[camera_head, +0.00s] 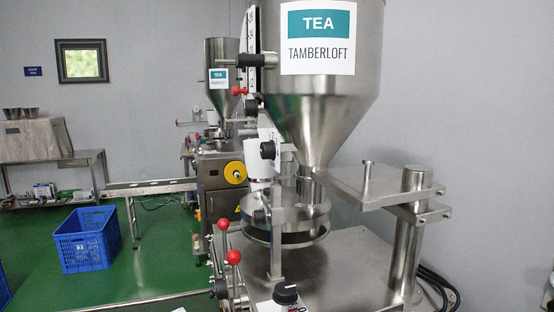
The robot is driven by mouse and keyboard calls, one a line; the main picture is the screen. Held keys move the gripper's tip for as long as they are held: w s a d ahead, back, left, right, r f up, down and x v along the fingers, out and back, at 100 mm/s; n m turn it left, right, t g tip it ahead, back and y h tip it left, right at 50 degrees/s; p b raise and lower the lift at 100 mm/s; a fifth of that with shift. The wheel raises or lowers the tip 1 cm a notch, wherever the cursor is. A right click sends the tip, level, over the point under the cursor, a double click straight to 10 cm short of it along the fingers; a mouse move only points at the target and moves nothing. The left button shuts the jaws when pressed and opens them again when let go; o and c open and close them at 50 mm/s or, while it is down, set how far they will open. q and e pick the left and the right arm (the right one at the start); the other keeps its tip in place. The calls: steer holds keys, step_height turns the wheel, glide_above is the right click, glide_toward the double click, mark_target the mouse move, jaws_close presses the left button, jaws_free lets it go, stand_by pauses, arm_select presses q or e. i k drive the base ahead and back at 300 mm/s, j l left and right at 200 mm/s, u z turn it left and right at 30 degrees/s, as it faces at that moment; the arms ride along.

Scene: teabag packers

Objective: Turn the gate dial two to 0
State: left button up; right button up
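A black knob (286,292) sits on a white plate at the bottom edge, at the front of the near steel machine; its marks are too small to read and the plate is partly cut off. Another black knob (267,150) sits against a white part beside the near hopper's cone. I cannot tell which of these, if either, is gate dial two, and no dial setting is legible. Neither of my grippers shows in the head view.
The near hopper (330,100) is labelled TEA TAMBERLOFT. Red ball levers (233,257) stand left of the black knob. A steel post (408,240) rises at right. A blue crate (85,240) is on the green floor.

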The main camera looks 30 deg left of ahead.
mark_target(268, 150)
steer(key=u, duration=1)
steer(key=j+z, duration=0.3)
steer(key=j, duration=0.3)
steer(key=k, duration=0.05)
